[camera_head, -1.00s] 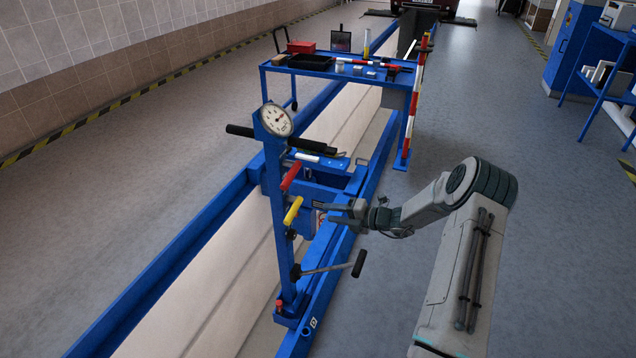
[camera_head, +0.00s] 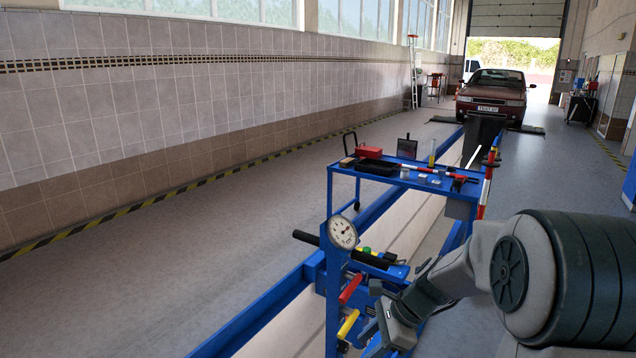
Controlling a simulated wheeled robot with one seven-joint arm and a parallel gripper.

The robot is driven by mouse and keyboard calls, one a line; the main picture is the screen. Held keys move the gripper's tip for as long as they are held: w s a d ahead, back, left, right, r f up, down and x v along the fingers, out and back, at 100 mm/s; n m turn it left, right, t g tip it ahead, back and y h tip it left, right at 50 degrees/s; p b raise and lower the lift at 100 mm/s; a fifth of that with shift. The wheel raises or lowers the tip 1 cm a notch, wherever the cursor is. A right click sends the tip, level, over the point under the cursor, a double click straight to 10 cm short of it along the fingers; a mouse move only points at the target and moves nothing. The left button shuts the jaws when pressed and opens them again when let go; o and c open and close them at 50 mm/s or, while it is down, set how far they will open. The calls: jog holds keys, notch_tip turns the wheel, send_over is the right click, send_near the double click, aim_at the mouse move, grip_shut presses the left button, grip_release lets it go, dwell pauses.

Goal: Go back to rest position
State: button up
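My arm (camera_head: 500,270) fills the lower right of the head view, with its large dark elbow joint close to the camera. My gripper (camera_head: 377,312) is at the lower middle, partly cut off and overlapping the blue sliding jack in the picture. Its fingers are hard to make out, so I cannot tell whether it is open or touching the jack. The blue sliding jack (camera_head: 334,292) has a round white gauge (camera_head: 342,232), a black bar handle (camera_head: 372,258), a red lever (camera_head: 350,288) and a yellow lever (camera_head: 348,323). The jack's lower part is out of view.
The blue-edged pit (camera_head: 262,318) runs back to a red car (camera_head: 492,96). The floor (camera_head: 150,270) on the left is clear up to the tiled wall.

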jog(key=s+d+r+n+t+h+p, duration=0.1)
jog(key=s+d+r+n+h, duration=0.1)
jog(key=s+r+n, duration=0.3)
jog(key=s+d+r+n+t+h+p, duration=0.1)
jog(key=s+r+n+h, duration=0.3)
jog(key=s+n, duration=0.8)
jog(key=shift+s+d+r+h+p, duration=0.3)
jog(key=shift+s+d+r+p, duration=0.15)
jog(key=shift+s+d+r, duration=0.25)
jog(key=shift+w, duration=0.1)
jog(key=shift+c, duration=0.5)
dwell(1.1)
